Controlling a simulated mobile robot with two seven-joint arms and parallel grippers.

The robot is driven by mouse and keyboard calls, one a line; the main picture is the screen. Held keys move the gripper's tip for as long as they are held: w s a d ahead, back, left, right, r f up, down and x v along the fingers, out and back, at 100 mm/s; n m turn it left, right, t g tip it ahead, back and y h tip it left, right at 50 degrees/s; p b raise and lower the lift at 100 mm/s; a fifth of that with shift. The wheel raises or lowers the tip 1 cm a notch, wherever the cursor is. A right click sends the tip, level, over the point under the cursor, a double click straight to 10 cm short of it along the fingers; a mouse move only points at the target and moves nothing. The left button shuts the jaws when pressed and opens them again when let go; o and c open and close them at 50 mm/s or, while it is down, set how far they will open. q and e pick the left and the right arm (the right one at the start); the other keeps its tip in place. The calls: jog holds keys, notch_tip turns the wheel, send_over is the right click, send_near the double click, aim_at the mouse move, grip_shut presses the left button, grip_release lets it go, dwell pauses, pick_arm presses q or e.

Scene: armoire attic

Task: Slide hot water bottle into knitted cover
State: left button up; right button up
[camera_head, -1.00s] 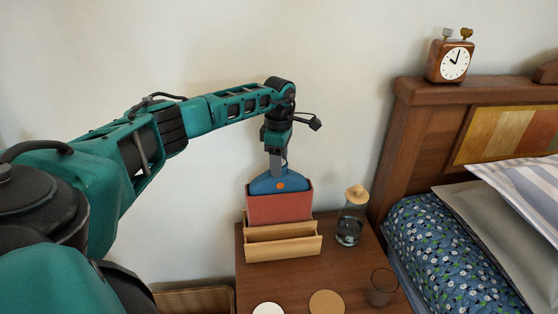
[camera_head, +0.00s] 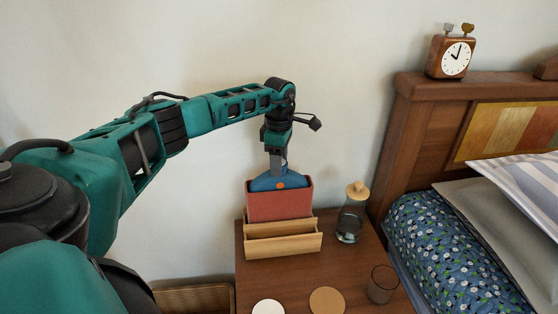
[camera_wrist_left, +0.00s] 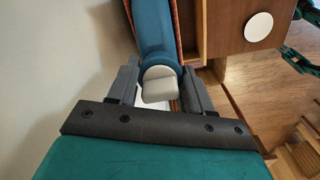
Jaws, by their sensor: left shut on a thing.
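The blue hot water bottle (camera_head: 272,180) stands upright, mostly inside the red knitted cover (camera_head: 280,204). Only its blue top shows above the cover's rim in the head view. The cover stands upright in a wooden holder (camera_head: 283,244) on the nightstand. My left gripper (camera_head: 278,168) points down from above and is shut on the bottle's top. In the left wrist view, a pale grey stopper (camera_wrist_left: 160,87) sits between the fingers, with the blue bottle (camera_wrist_left: 153,28) beyond it. The bottle's lower part is hidden by the cover.
A carafe with a wooden stopper (camera_head: 351,212) stands right of the holder. A glass (camera_head: 382,284), a cork coaster (camera_head: 327,301) and a white disc (camera_head: 268,307) are at the nightstand's front (camera_head: 352,271). The bed's headboard (camera_head: 402,150) rises at the right. The wall is close behind.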

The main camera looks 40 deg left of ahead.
pick_arm(q)
jog(key=shift+r, duration=0.15)
jog(key=o, duration=1.2)
jog(key=shift+o, duration=1.4)
jog(key=shift+s+f, duration=0.1)
jog(key=shift+f, duration=0.1)
jog(key=shift+o, duration=1.1)
jog(key=shift+r, duration=0.1)
